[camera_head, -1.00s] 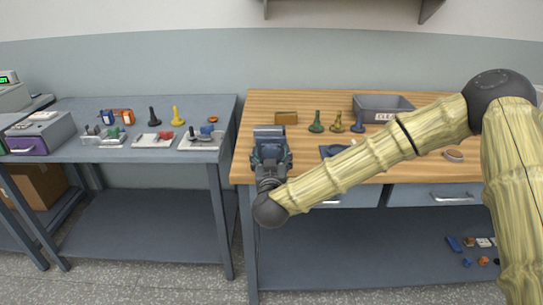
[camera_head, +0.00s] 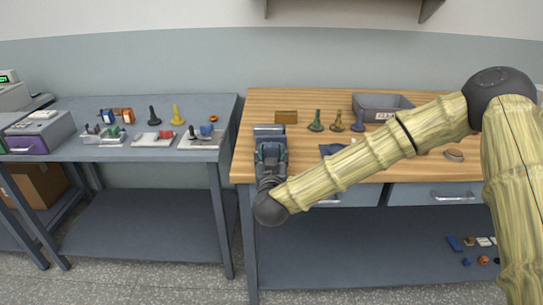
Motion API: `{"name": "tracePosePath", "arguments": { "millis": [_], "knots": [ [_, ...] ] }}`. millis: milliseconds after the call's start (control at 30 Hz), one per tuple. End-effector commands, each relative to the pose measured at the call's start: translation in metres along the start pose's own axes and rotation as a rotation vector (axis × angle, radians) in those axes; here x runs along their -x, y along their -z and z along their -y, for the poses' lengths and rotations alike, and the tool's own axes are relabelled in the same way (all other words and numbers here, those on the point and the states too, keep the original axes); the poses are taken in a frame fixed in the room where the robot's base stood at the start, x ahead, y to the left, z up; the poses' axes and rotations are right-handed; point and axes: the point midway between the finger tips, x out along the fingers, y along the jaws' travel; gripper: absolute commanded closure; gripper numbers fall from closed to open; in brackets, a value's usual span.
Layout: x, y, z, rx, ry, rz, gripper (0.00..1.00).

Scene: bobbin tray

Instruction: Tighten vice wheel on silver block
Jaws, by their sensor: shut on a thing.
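My gripper (camera_head: 271,150) is at the left end of the wooden bench, low over the top near its front edge. It points away from the camera at a grey vice (camera_head: 269,130), whose top shows just beyond the fingers. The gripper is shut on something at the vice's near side. That spot fits the vice wheel, but my gripper and wrist hide the wheel itself. I cannot make out the silver block or whether the jaws touch it.
A tan block (camera_head: 286,117), green (camera_head: 316,122), olive (camera_head: 336,122) and blue (camera_head: 358,122) pieces and a grey bin (camera_head: 383,106) stand behind. My arm crosses the bench's right half.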

Motion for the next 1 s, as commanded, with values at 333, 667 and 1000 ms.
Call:
{"name": "tracePosePath", "arguments": {
  "millis": [333,667,1000],
  "knots": [
    [-0.0005,-0.0012,-0.0013,-0.260,-0.002,-0.001,0.73],
    [-0.0006,-0.0021,-0.0025,-0.576,-0.002,-0.002,0.73],
    [-0.0006,-0.0033,-0.0036,-0.889,-0.003,-0.002,0.73]
  ]
}}
